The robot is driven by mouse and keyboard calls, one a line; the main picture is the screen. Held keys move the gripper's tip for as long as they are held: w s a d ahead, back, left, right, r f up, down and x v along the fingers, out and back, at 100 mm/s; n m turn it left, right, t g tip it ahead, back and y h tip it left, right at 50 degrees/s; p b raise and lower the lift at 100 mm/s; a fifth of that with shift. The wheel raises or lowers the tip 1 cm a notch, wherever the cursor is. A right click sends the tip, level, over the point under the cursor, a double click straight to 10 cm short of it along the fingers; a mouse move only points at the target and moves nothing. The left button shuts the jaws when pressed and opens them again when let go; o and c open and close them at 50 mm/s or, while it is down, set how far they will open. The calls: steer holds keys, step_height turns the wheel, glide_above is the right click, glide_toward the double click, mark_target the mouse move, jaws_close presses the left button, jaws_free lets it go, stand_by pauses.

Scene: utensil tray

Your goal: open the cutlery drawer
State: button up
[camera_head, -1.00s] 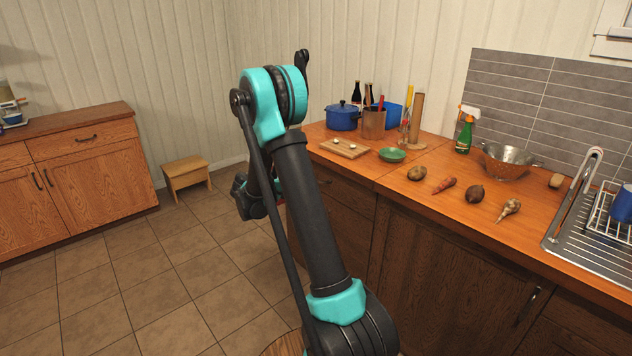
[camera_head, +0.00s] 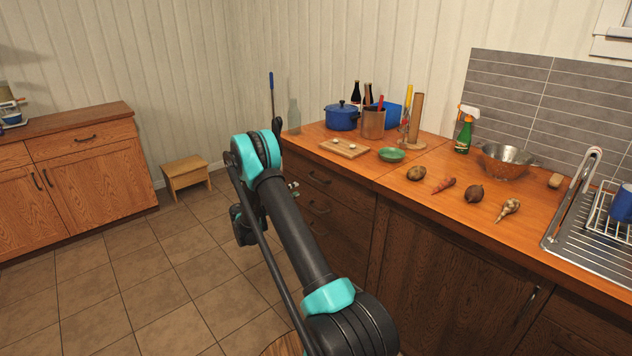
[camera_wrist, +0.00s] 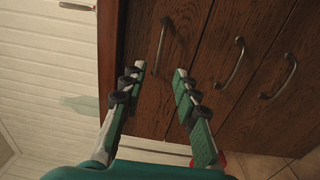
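The dark wood drawer stack (camera_head: 345,200) stands under the counter's left end, its drawers all shut. Its top drawer has a curved metal handle (camera_head: 319,178); more handles sit below it. No label shows which drawer holds cutlery. In the wrist view, turned on its side, the top handle (camera_wrist: 161,45) lies beyond my fingertips, roughly in line with the gap between them. The second handle (camera_wrist: 235,63) and third handle (camera_wrist: 285,76) are farther right. My gripper (camera_wrist: 158,72) is open and empty, apart from the handle. In the head view my arm mostly hides it.
The orange counter (camera_head: 430,165) overhangs the drawers and carries a cutting board (camera_head: 345,148), a green bowl (camera_head: 391,155), a blue pot (camera_head: 341,117) and vegetables. A wooden stool (camera_head: 187,175) stands at the back. The tiled floor (camera_head: 150,260) to the left is clear.

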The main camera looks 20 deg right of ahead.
steer(key=x, duration=1.3)
steer(key=shift+d, duration=0.15)
steer(key=shift+c, duration=0.6)
jaws_close()
